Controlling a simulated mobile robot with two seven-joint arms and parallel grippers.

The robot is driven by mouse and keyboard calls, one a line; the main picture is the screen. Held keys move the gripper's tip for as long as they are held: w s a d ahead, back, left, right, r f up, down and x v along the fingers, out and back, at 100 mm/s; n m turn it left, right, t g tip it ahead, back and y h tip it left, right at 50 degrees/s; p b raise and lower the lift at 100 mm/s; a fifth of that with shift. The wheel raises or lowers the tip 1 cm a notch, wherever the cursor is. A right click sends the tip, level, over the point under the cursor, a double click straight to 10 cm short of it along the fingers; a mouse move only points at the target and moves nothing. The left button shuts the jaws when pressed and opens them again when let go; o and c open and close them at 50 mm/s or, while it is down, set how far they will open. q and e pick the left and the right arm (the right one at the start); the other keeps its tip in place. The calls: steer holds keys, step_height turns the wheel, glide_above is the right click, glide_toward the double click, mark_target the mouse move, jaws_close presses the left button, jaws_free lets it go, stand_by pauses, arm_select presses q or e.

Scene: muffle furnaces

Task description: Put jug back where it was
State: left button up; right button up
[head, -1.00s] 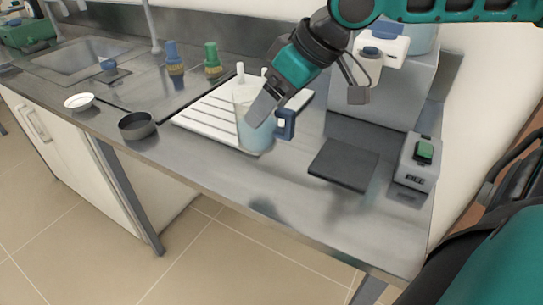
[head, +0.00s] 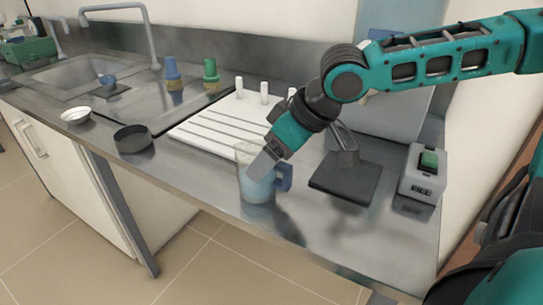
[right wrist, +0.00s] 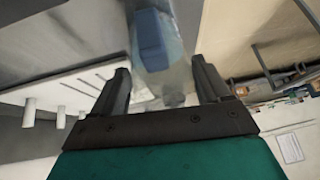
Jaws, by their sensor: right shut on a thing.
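The jug (head: 256,188) is a clear beaker-like vessel with pale blue contents and a blue handle on its right. It is upright near the front edge of the steel counter, in front of the white rack; I cannot tell whether its base touches the counter. My right gripper (head: 262,168) comes down from the upper right and is shut on the jug. In the right wrist view the jug (right wrist: 170,75) is between the two fingers, with its blue handle facing the camera. My left gripper is not in view.
The white drying rack (head: 195,133) with pegs lies behind the jug. A dark square plate (head: 345,182) and a grey device with a green button (head: 424,175) are to the right. A dark round dish (head: 133,139) and a white dish (head: 75,116) are left.

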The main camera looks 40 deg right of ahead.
steer(key=o, duration=1.1)
steer(key=shift+f, duration=0.1)
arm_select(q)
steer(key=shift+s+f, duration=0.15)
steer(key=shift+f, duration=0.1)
arm_select(e)
steer(key=o, duration=0.4)
steer(key=shift+s+d+r+p, duration=0.1)
steer(key=shift+s+r+p, duration=0.05)
steer(key=shift+r+p, duration=0.4)
steer(key=p+v, duration=0.1)
steer(key=v, duration=0.1)
steer(key=shift+s+r, duration=0.1)
steer(key=shift+r, duration=0.25)
steer(key=shift+s+d+r, duration=0.1)
steer(key=shift+s+d+r+p, duration=0.2)
steer(key=shift+r+p, duration=0.1)
steer(key=shift+r, duration=0.1)
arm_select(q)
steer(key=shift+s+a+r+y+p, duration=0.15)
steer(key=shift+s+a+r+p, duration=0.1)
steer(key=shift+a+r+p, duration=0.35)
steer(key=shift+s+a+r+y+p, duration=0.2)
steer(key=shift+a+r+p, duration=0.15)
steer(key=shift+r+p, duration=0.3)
arm_select(e)
steer(key=shift+v, duration=3.65)
